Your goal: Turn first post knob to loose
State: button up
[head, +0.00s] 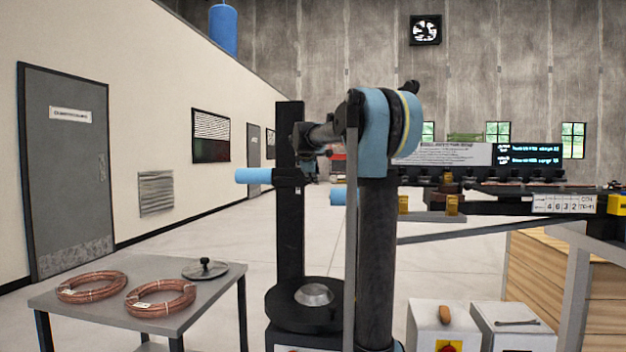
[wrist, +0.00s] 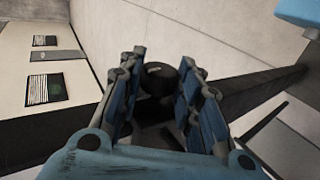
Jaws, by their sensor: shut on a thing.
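A black upright post (head: 290,225) stands in the middle of the head view, behind my arm. It also crosses the wrist view as a dark diagonal bar (wrist: 45,143). A dark round knob (wrist: 160,78) shows between the blue-padded fingers of my gripper (wrist: 158,95) in the wrist view. The fingers are shut on the knob from both sides, and its lower part is in shadow. In the head view my gripper (head: 308,168) is small and dark against the post, and the knob cannot be made out there. No mark of tight or loose is legible.
Light-blue cylinders (head: 253,175) stick out at the post's sides. A grey table (head: 215,310) at left holds copper coils (head: 160,300) and a dark disc (head: 205,268). At right are a long bench (head: 480,206), white boxes (head: 425,325) and a wooden crate (head: 528,280).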

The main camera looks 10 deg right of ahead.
jog(key=t, duration=0.2)
jog(key=f+t+h, duration=0.1)
jog(key=t, duration=0.1)
jog(key=t+h, duration=0.1)
jog(key=t, duration=0.1)
jog(key=shift+s+f, duration=0.15)
jog(key=shift+s, duration=0.2)
jog(key=shift+w+f+t+h, duration=0.1)
jog(key=shift+t+h, duration=0.15)
jog(key=shift+t, duration=0.45)
jog(key=shift+s+f+t+h, duration=0.1)
jog(key=shift+t+h, duration=0.1)
jog(key=shift+t, duration=0.5)
jog(key=shift+w+f+t+h, duration=0.1)
jog(key=shift+t+h, duration=0.15)
jog(key=shift+t, duration=0.75)
jog(key=o, duration=1)
jog(key=shift+w+f, duration=0.1)
jog(key=shift+w, duration=0.05)
jog(key=shift+o, duration=0.2)
jog(key=v, duration=1.2)
jog(key=shift+w+f, duration=0.1)
jog(key=shift+f, duration=0.05)
